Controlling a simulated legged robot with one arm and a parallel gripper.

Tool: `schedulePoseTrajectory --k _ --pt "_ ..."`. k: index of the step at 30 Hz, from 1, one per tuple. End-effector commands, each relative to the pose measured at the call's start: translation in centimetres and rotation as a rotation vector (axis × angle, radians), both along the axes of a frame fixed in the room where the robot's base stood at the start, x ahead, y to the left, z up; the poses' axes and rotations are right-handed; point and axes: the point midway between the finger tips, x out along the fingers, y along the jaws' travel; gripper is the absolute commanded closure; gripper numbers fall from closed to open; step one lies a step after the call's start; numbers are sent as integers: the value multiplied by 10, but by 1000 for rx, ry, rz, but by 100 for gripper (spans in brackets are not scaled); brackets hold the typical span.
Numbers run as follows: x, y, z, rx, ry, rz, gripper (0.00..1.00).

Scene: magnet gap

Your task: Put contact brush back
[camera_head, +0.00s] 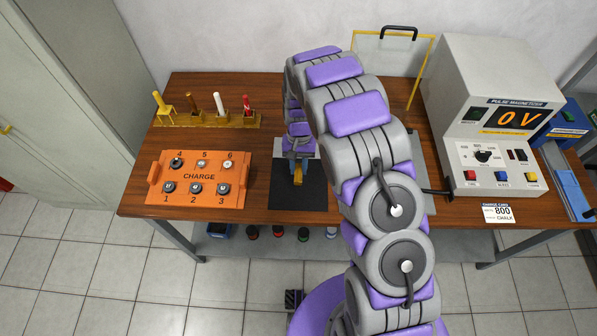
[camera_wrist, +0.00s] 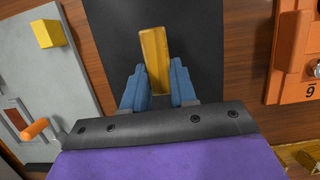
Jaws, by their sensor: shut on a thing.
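My gripper (camera_head: 298,166) is over the dark mat in the middle of the bench. In the wrist view its two blue fingers (camera_wrist: 158,84) are shut on a yellow bar-shaped piece (camera_wrist: 154,55), which also shows below the fingers in the head view (camera_head: 298,177). I cannot tell for certain whether this piece is the contact brush, or whether it touches the mat. A yellow rack (camera_head: 225,122) at the back left of the bench holds several upright pieces with yellow, brown, white and red tops.
The dark mat (camera_head: 299,200) lies under my gripper. An orange CHARGE box (camera_head: 203,176) with numbered terminals is to its left. The grey pulse magnetizer (camera_head: 480,120), reading 0 V, is at the right. A grey panel (camera_wrist: 50,70) with a yellow block and orange handle shows in the wrist view.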

Motion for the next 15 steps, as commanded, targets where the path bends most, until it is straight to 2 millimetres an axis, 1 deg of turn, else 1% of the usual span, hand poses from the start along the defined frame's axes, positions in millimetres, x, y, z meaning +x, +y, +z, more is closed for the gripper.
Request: schedulePoseTrajectory --k 4,9,11,15 --pt "0 0 -10 0 2 0 100" --pt "-1 0 -34 -1 6 -1 100" --pt "-1 0 -37 -1 6 0 100" --pt "-1 0 -36 -1 4 0 100"
